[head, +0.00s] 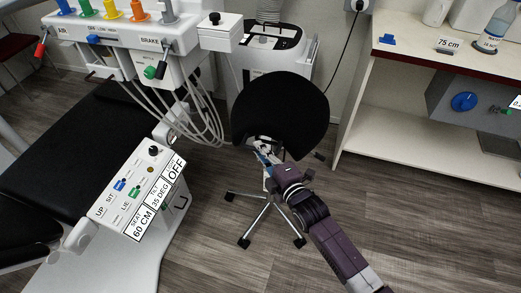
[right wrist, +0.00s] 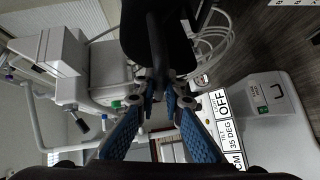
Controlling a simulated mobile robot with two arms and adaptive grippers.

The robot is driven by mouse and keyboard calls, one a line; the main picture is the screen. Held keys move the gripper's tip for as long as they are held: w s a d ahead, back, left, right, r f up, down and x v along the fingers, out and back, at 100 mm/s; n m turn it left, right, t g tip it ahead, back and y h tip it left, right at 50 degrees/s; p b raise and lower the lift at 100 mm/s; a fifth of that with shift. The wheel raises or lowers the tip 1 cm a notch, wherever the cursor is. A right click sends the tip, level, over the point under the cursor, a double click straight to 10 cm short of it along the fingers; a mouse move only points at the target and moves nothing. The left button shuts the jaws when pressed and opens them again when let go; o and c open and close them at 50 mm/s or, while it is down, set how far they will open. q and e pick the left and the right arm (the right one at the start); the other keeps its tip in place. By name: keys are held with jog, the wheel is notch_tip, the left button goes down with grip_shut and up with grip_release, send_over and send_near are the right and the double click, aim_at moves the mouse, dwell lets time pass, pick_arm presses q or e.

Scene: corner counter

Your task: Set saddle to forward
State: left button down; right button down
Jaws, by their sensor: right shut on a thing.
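The saddle (head: 280,105) is the black rounded seat of a wheeled stool in the middle of the head view. It stands tilted steeply, its broad face towards me. My right gripper (head: 265,150) is at the saddle's lower edge, over its lower middle. In the right wrist view my right gripper (right wrist: 160,92) has its blue fingers closed together on the narrow dark part of the saddle (right wrist: 158,35). The exact contact is partly hidden by the fingers. My left gripper is in neither view.
The stool's star base (head: 265,215) stands on the wooden floor. A control panel (head: 150,185) with labels is at the left, beside a black dental chair (head: 75,150). Hoses (head: 200,125) hang behind left. A counter with an open shelf (head: 400,120) is at the right.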

notch_tip(320, 180, down, 4)
jog(key=shift+s+r+b, duration=0.1)
jog(key=shift+r+b, duration=0.1)
jog(key=shift+b, duration=0.65)
jog(key=c, duration=2)
grip_release()
jog(key=v, duration=1.2)
